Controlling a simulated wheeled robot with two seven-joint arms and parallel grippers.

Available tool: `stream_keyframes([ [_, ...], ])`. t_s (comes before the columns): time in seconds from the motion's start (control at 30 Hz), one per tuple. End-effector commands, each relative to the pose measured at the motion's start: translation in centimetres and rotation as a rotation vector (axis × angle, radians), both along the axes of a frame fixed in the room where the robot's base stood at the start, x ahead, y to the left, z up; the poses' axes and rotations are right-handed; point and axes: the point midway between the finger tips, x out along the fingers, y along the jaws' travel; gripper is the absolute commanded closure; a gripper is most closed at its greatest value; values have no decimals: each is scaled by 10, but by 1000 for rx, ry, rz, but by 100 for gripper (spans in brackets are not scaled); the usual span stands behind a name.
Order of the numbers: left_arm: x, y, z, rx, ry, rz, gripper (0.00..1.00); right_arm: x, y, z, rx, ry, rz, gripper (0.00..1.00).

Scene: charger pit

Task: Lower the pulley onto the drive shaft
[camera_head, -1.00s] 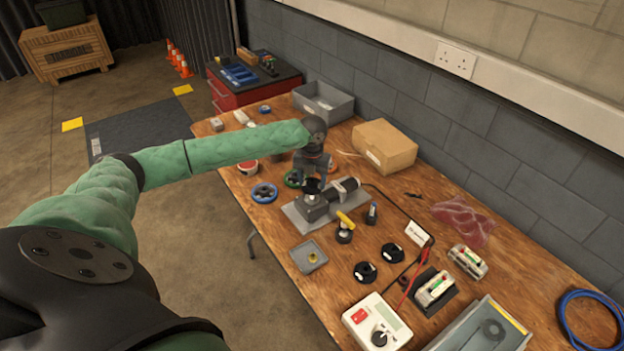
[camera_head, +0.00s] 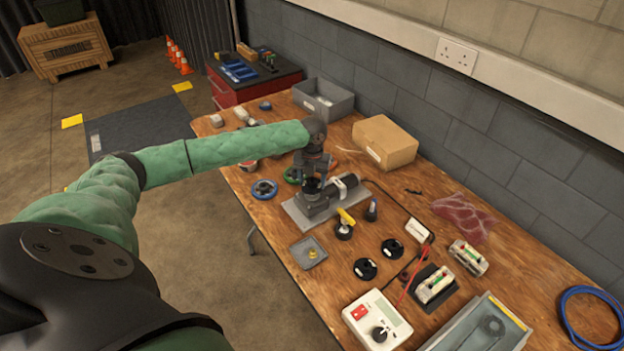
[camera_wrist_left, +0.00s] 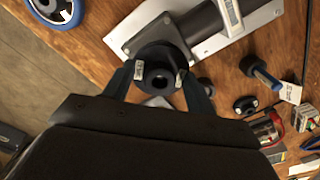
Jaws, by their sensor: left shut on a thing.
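My left gripper (camera_head: 313,183) points down over the grey motor unit (camera_head: 347,191) on the workbench. In the left wrist view its two fingers (camera_wrist_left: 159,85) are shut on the black pulley (camera_wrist_left: 157,75), one on each side. The pulley is round with a dark central hole and two pale marks. It lines up with the housing (camera_wrist_left: 160,32) at the motor's end. The drive shaft is hidden beneath the pulley, and I cannot tell whether the pulley touches it. My right gripper is not in view.
The motor stands on a pale plate (camera_head: 296,213). A yellow-handled tool (camera_head: 346,217) and a small grey tray (camera_head: 308,253) are close by. Blue-rimmed (camera_head: 264,189) and green wheels lie to the left. A cardboard box (camera_head: 385,143) and a grey bin (camera_head: 323,100) stand behind.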

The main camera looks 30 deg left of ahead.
Motion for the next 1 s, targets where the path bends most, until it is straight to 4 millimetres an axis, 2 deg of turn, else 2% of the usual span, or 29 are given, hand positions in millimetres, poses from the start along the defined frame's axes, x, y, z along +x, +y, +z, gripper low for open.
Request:
stream_keyframes([
  [0.57, 0, 0, 1, 0, 0, 0, 70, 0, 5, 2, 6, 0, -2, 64],
  [1.0, 0, -1, 0, -1, 0, 0, 70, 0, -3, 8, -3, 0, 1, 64],
])
